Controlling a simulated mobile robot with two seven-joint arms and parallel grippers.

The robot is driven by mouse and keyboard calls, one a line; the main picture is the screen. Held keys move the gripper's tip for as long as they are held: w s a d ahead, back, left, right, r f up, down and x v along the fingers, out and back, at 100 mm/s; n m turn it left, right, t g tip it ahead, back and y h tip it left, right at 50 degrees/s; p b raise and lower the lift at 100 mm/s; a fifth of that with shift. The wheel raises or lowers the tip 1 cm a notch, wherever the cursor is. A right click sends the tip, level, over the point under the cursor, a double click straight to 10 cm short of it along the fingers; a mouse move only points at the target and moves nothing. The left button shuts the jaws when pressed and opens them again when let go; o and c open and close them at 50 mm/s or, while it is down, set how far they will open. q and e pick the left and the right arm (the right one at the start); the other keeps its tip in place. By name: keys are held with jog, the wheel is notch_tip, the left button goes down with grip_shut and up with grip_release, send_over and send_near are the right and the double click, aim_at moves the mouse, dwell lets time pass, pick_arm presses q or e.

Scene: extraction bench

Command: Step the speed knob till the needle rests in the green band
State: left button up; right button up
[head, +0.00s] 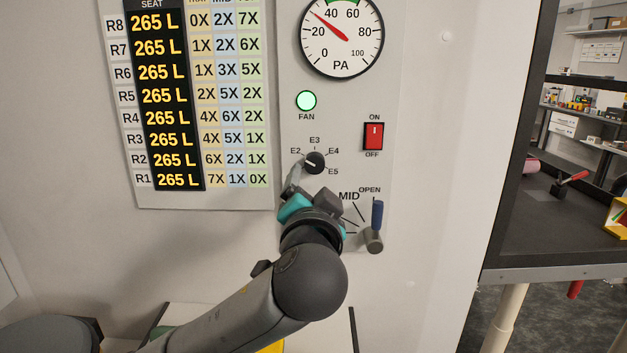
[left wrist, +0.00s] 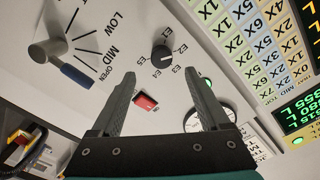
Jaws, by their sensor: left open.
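The speed knob (head: 314,162) is a black dial on the wall panel, ringed by E2 to E5 labels. Its white mark points toward E2. It also shows in the left wrist view (left wrist: 161,55). The round PA gauge (head: 341,38) is above; its red needle points between 20 and 40. The green band (head: 341,2) is at the gauge's top, partly cut off, and the needle is left of it. My left gripper (head: 302,184) is open just below the knob. In the left wrist view its fingers (left wrist: 163,80) are apart, the knob beyond their tips. My right gripper is out of view.
A lit FAN lamp (head: 306,101) and a red ON/OFF switch (head: 373,136) are above the knob. A blue-handled lever (head: 376,214) with MID and OPEN marks is right of my left gripper. A number chart (head: 175,100) is left. A dark bench (head: 560,225) stands at far right.

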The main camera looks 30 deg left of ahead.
aim_at(314, 167)
pick_arm(q)
jog(key=x, duration=0.8)
jog(key=shift+w+a+r, duration=0.1)
jog(key=shift+w+a, duration=0.15)
jog(key=shift+a, duration=0.05)
jog(key=shift+c, duration=0.2)
grip_shut()
